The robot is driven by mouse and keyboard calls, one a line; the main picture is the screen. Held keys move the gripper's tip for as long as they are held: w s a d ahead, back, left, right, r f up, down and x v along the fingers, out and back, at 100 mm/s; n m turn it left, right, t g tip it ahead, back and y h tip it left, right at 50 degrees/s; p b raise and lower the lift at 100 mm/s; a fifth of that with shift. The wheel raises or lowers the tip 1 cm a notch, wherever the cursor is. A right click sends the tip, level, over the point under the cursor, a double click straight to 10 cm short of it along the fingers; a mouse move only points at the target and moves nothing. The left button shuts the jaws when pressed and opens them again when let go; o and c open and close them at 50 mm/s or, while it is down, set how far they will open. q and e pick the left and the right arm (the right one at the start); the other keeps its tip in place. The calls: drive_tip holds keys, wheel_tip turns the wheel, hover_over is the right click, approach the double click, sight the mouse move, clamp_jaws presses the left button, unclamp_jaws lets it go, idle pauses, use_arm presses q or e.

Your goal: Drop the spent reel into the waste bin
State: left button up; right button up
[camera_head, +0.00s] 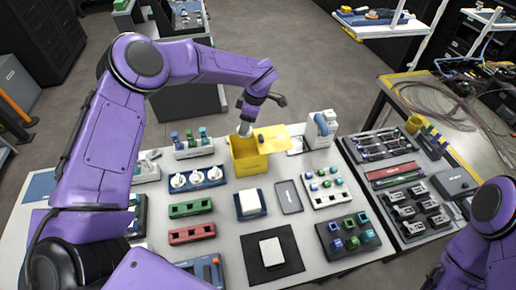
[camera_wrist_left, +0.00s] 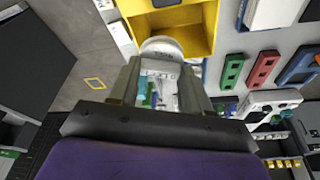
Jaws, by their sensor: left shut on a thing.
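The yellow waste bin (camera_head: 248,164) stands at the back middle of the white table, open at the top, with a yellow flap (camera_head: 276,138) at its right.
Left of the bin is a tray with white pieces (camera_head: 197,185) and a rack of coloured bottles (camera_head: 192,150). Right of it stands a white and blue device (camera_head: 321,130). In front lie a grey flat plate (camera_head: 288,197) and a black mat (camera_head: 254,268).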

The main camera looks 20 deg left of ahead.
use_arm(q)
drive_tip(key=b+x, duration=0.2)
drive_tip(key=x, duration=0.1)
drive_tip(key=shift+s+d, duration=0.15)
drive_tip(key=shift+s, duration=0.15)
drive_tip(key=shift+w+f+b, duration=0.25)
drive_tip(key=shift+f+b, duration=0.1)
drive_tip(key=shift+f, duration=0.25)
drive_tip(key=shift+w+f+b, duration=0.2)
drive_tip(key=shift+f+b, duration=0.15)
drive_tip(key=shift+f, duration=0.2)
drive_tip(key=shift+w+f, duration=0.1)
drive_tip(key=shift+r, duration=0.3)
drive_tip(key=o, duration=1.1)
drive_tip(key=shift+s, duration=0.3)
drive_tip(key=shift+o, duration=0.6)
drive_tip(key=shift+w+f, duration=0.1)
drive_tip(key=shift+w, duration=0.05)
